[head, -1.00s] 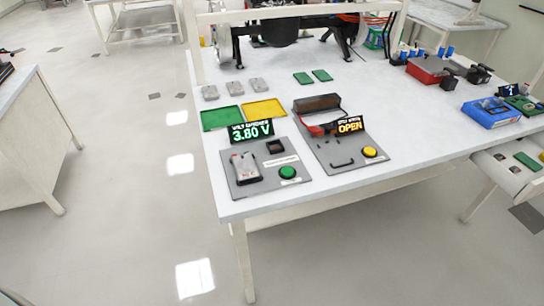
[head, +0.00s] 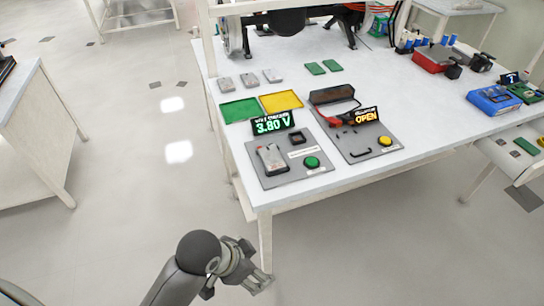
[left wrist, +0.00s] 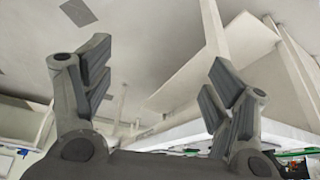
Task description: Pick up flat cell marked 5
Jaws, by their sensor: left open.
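Three grey flat cells lie in a row at the back left of the table, the left one (head: 224,83), the middle one (head: 248,80) and the right one (head: 272,76). Another flat cell (head: 271,158) sits on the tester plate (head: 259,177), below a display reading 3.80 V. The numbers on the cells are too small to read. My left gripper (head: 258,283) is low in front of the table's near left corner, apart from all the cells. In the left wrist view its fingers (left wrist: 160,88) are spread and empty. My right gripper is not in view.
A green tray (head: 240,109) and a yellow tray (head: 281,101) lie behind the tester. A second plate (head: 365,152) with an OPEN display stands to its right. The table edge (head: 340,187) and a leg (head: 265,240) are close to my left gripper.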

